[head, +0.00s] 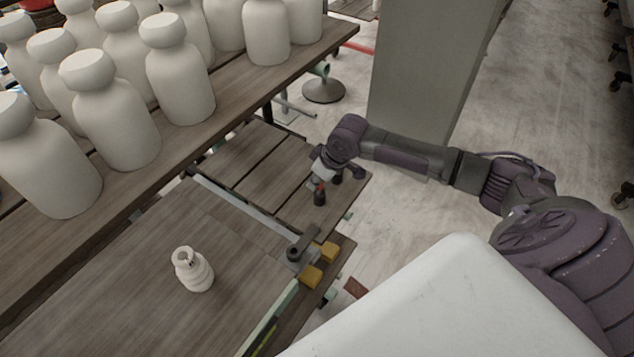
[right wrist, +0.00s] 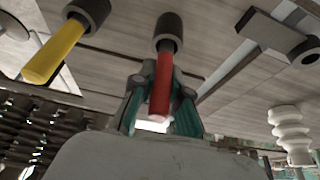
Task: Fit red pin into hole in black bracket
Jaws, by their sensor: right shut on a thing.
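The red pin (head: 321,187) is between the fingers of my right gripper (head: 323,177), above the slatted wooden bench. In the right wrist view the red pin (right wrist: 162,85) lies between the shut teal-lined fingers of this gripper (right wrist: 160,95). A dark cylinder is at the pin's far end; I cannot tell whether it is part of the pin or a holder. The black bracket (head: 303,243) is on the bench front edge, apart from the gripper. It also shows in the right wrist view (right wrist: 275,34), with a round hole in its end. My left gripper is not in view.
A yellow pin (right wrist: 55,52) with a similar dark cylinder is beside the red one. A small ribbed white vase (head: 193,270) stands on the bench. Several white bottles (head: 108,110) fill the shelf at left.

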